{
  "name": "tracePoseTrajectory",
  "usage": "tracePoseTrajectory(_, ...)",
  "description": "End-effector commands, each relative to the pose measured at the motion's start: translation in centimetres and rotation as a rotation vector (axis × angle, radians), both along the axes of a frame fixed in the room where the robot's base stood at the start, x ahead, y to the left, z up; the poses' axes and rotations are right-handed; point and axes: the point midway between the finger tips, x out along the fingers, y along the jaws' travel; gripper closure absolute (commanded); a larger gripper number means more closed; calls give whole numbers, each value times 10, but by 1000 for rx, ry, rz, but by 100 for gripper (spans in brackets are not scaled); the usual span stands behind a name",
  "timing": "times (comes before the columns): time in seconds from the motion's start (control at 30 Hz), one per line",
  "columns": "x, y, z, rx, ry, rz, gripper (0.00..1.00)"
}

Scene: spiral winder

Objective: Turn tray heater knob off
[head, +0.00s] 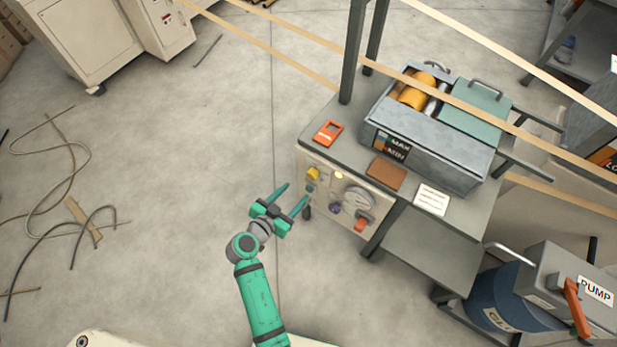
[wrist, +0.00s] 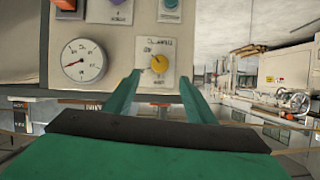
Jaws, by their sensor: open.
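The control panel (head: 335,195) is on the front of the grey bench. A yellow knob (head: 313,173) sits at the panel's upper left and also shows in the wrist view (wrist: 158,63), on a pale dial plate with inverted markings. I cannot read a tray heater label. A purple knob (head: 335,208) and a teal control (head: 310,188) are near it. My gripper (head: 295,194) is open and empty, in front of the panel's left part. In the wrist view its green fingers (wrist: 160,82) point toward the panel, with the yellow knob between their tips and apparently apart from them.
A round gauge (wrist: 83,60) and a red switch (head: 361,225) are on the same panel. A metal tank (head: 430,150) with yellow rollers stands on the bench. Yellowish bands cross above it. A blue drum with a pump (head: 510,297) stands at lower right.

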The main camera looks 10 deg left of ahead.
Motion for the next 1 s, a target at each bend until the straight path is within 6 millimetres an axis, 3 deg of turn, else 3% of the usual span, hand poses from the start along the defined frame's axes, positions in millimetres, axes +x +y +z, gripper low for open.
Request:
tracePoseTrajectory(0.23, 19, -5, -4, -1, -10, -11, 50)
tracePoseTrajectory(0.7, 85, -26, -33, -2, -8, -8, 50)
tracePoseTrajectory(1.0, 98, -30, -39, 0, -8, -8, 50)
